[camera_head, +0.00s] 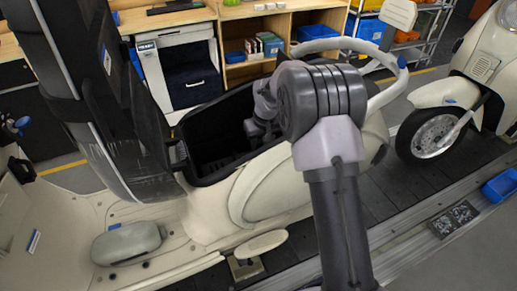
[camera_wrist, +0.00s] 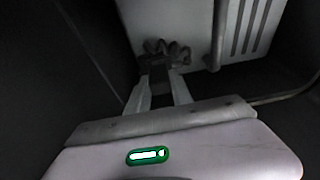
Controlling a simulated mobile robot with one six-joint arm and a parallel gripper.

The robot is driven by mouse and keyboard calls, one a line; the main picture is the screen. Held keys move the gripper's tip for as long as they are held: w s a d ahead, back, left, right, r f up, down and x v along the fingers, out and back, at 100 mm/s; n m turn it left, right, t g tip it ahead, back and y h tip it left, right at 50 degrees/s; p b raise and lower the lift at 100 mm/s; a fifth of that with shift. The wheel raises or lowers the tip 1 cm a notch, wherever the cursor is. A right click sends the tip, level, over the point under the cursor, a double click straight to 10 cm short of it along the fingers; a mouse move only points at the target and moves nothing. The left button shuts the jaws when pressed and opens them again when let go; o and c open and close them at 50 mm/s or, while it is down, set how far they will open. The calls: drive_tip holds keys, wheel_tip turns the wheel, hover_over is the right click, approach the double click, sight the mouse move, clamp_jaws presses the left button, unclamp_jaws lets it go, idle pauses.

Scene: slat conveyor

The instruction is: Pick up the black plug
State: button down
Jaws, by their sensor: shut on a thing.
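The black plug (camera_wrist: 155,69) shows in the wrist view between the two pale fingers of my gripper (camera_wrist: 158,80). My gripper is shut on it, and dark looped shapes, perhaps its cable, show just beyond. A pale panel lies behind the plug. In the head view my arm reaches down into the open black compartment (camera_head: 208,133) of the cream scooter (camera_head: 275,185). The plug is too dark and too hidden to make out there.
The raised black seat (camera_head: 90,85) stands left of the compartment. Dark compartment walls close in around my gripper. Another scooter (camera_head: 440,105) stands at the right on the slat conveyor (camera_head: 400,185). A wooden workbench (camera_head: 175,17) with blue bins is behind.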

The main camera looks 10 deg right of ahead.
drive_tip(key=shift+r, duration=0.1)
wheel_tip(320, 180, up, 40)
drive_tip(key=p, duration=2.1)
drive_tip(key=shift+p, duration=0.4)
drive_tip(key=shift+p, duration=0.3)
drive_tip(key=w+d+p, duration=0.3)
drive_tip(key=d+p, duration=0.4)
drive_tip(key=w+d+p, duration=0.3)
drive_tip(key=d+p, duration=0.5)
drive_tip(key=shift+d+r, duration=0.3)
